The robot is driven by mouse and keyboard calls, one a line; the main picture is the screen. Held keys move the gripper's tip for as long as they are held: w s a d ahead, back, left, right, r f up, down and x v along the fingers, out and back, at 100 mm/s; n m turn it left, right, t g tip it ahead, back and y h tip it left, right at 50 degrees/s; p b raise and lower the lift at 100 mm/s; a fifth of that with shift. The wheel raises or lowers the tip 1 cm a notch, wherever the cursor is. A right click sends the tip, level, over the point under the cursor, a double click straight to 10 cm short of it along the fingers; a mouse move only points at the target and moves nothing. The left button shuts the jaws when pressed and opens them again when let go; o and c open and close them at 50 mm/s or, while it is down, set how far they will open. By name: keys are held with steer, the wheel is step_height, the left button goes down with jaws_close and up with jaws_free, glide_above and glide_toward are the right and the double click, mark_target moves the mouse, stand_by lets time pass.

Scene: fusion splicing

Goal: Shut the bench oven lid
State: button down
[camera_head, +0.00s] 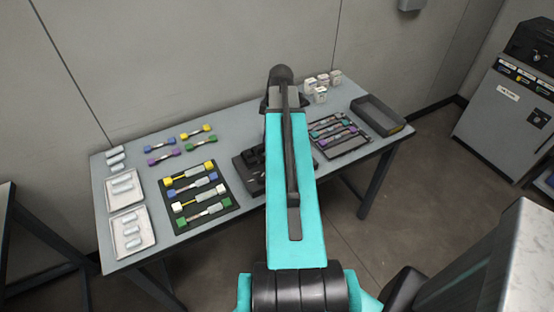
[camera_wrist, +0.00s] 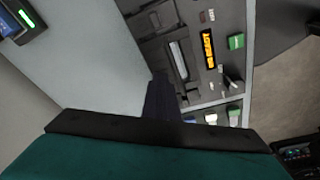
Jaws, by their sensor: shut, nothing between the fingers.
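A dark grey bench unit (camera_wrist: 150,45) with a pale slot (camera_wrist: 180,60) and a lit orange display (camera_wrist: 207,47) lies ahead of my gripper in the wrist view. I take it for the bench oven, but its lid is not clear and I cannot tell whether it is open. My gripper (camera_wrist: 160,97) shows as narrow dark fingers, shut and empty, over the unit's near edge; contact cannot be told. In the head view, my arm hides the gripper and part of a dark unit (camera_head: 248,163) at the middle of the bench (camera_head: 222,147).
A black tray (camera_head: 235,203) of coloured-ended pieces and white trays (camera_head: 117,243) lie left. Another loaded tray (camera_head: 341,150) and an empty grey bin (camera_head: 392,122) lie right, with small white boxes (camera_head: 320,95) behind. A green-screened device (camera_wrist: 28,18) shows in the wrist view.

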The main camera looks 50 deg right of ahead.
step_height(320, 180, up, 7)
steer(key=w+p, duration=0.1)
steer(key=p, duration=0.2)
steer(key=shift+d+f+p, duration=0.2)
steer(key=shift+p, duration=0.2)
steer(key=shift+w, duration=0.1)
stand_by(0.6)
